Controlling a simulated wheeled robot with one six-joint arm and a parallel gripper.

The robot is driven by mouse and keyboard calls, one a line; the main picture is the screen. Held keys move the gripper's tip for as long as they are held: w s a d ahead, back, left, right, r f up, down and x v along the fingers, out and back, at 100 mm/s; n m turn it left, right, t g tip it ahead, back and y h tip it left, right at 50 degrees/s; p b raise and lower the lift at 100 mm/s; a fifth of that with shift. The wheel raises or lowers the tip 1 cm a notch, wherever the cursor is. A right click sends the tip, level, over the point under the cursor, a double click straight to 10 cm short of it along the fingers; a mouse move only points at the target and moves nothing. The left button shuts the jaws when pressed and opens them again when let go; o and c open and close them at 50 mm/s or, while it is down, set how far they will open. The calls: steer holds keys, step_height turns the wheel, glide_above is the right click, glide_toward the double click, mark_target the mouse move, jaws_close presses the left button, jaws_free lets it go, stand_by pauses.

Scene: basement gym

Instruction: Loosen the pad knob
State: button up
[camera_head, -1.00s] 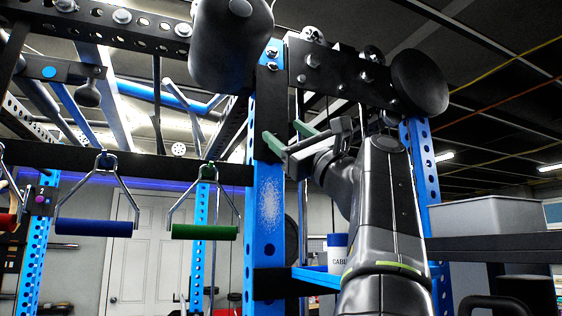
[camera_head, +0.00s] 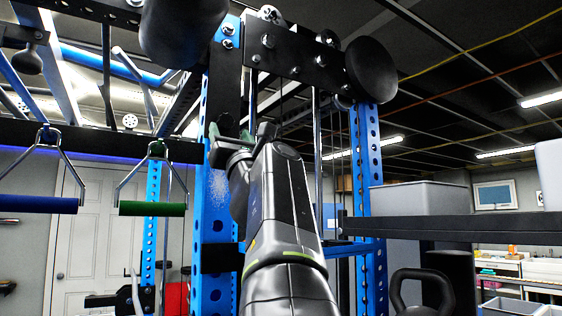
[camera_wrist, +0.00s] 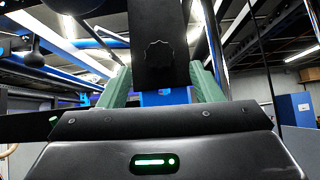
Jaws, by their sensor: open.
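A black lobed knob (camera_wrist: 158,54) sits on a dark upright plate (camera_wrist: 158,18) in the wrist view, ahead of my gripper. My gripper (camera_wrist: 161,72) is open, with one green finger on each side of the plate below the knob. The knob appears between and slightly above the fingertips; I cannot tell if they touch anything. In the head view my gripper (camera_head: 232,134) is at the blue rack upright (camera_head: 216,190), seen mostly from behind. The knob is not clearly visible there. Black round pads (camera_head: 185,30) flank the rack's top, the other one at right (camera_head: 372,72).
A blue handle (camera_head: 38,205) and a green handle (camera_head: 151,209) hang left of the upright. A dark shelf (camera_head: 450,228) with a grey bin (camera_head: 418,197) stands right of my arm. A kettlebell (camera_head: 410,290) is below it.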

mark_target(227, 124)
steer(key=shift+p+x, duration=0.8)
steer(key=shift+x, duration=1.3)
steer(key=c, duration=1)
